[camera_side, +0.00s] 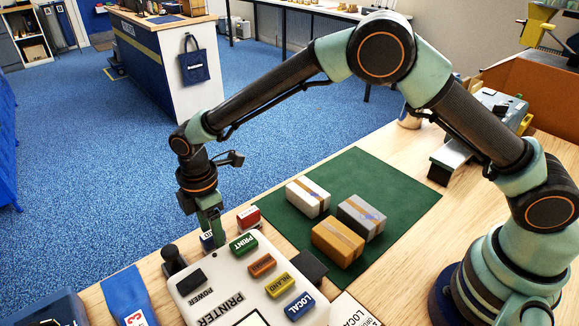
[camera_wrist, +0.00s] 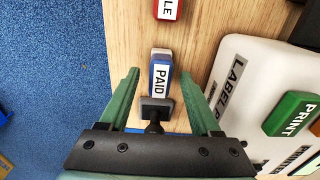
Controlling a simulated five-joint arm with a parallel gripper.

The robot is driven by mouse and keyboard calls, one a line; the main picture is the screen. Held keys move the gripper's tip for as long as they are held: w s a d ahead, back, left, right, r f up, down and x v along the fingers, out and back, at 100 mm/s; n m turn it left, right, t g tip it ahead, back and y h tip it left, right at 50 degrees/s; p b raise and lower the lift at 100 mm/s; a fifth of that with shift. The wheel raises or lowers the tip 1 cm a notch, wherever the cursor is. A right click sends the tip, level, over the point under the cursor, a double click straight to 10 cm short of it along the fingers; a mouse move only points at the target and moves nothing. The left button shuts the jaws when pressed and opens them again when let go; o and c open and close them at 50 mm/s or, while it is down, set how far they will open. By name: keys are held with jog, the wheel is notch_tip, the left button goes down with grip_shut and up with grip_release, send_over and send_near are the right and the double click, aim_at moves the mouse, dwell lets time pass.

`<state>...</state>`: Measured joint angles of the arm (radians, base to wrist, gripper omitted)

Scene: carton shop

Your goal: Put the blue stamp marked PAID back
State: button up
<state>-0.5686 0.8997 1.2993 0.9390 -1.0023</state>
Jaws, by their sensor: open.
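The blue stamp marked PAID (camera_wrist: 160,77) stands on the wooden table beside the white label printer. In the side view it shows as a small blue block (camera_side: 207,241), partly hidden by my gripper (camera_side: 208,220). My gripper (camera_wrist: 159,82) points down over the stamp with its fingers apart. In the wrist view the stamp lies between the two green fingers, with a gap on each side. I cannot tell whether the fingertips reach down to its level.
A black-knobbed thing (camera_side: 171,259) stands close by. A red stamp (camera_side: 248,216) is on the other side. The white label printer (camera_side: 225,283) has several coloured keys. Three small cartons, including a white one (camera_side: 308,198), sit on a green mat (camera_side: 390,180).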

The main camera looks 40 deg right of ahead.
jog(key=d+r+m, duration=0.1)
jog(key=d+r, duration=0.1)
jog(key=r, duration=0.3)
jog(key=d+r+m+t, duration=0.1)
jog(key=d+r, duration=0.1)
jog(key=r, duration=0.4)
jog(key=d+r+m, duration=0.1)
jog(key=d+r, duration=0.2)
jog(key=r, duration=0.2)
jog(key=s+d+r+m+t, duration=0.2)
jog(key=s+d+r+m, duration=0.25)
jog(key=d, duration=0.25)
jog(key=s+d+r+m+t, duration=0.1)
jog(key=s+d+r+m, duration=0.3)
jog(key=d, duration=0.4)
jog(key=s+d+f+m+t, duration=0.1)
jog(key=s+d+f+m, duration=0.2)
jog(key=s+d+m, duration=0.2)
jog(key=shift+s+d+m+t, duration=0.3)
jog(key=shift+s+d+m, duration=0.1)
jog(key=shift+s+m, duration=0.35)
